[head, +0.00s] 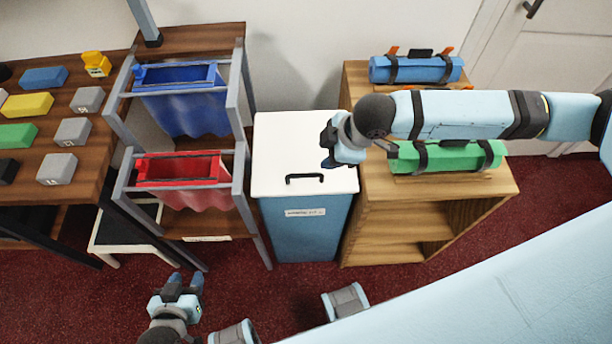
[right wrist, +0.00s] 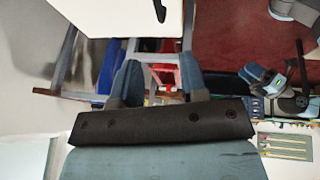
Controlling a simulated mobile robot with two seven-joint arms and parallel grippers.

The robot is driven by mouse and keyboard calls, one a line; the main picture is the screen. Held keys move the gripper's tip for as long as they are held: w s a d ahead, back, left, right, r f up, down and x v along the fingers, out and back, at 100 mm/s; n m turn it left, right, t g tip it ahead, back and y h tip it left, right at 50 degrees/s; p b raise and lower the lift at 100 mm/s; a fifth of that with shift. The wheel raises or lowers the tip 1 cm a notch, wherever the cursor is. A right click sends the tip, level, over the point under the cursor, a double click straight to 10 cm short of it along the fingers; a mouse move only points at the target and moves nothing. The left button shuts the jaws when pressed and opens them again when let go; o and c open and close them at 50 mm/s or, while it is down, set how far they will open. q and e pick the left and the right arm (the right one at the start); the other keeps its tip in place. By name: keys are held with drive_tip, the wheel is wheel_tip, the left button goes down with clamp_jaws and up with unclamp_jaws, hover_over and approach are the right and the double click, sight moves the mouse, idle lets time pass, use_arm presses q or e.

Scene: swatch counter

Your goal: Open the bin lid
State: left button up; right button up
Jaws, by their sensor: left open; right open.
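The bin (head: 305,228) has a blue body and a white lid (head: 285,140), which lies shut on top. A black bar handle (head: 305,178) sits near the lid's front edge. My right gripper (head: 328,148) is open and empty, above the lid's right side, behind and right of the handle. In the right wrist view its open fingers (right wrist: 157,78) show, with part of the white lid (right wrist: 115,14) and the handle (right wrist: 160,10) at the top edge. My left gripper (head: 186,284) is open and empty, low in front of the racks, away from the bin.
Left of the bin, a rack holds a blue fabric bin (head: 185,105) and a red one (head: 185,180). Right of it, a wooden shelf (head: 430,205) carries a blue roll (head: 420,69) and a green roll (head: 450,156). Red carpet (head: 300,285) lies free in front.

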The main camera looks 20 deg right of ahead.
sight(303, 175)
drive_tip(key=x, duration=0.9)
drive_tip(key=b+x, duration=0.1)
drive_tip(key=x, duration=0.3)
drive_tip(key=shift+w+d+f, duration=0.1)
drive_tip(key=shift+d+f, duration=0.05)
drive_tip(key=shift+f, duration=0.3)
drive_tip(key=shift+c, duration=0.4)
clamp_jaws()
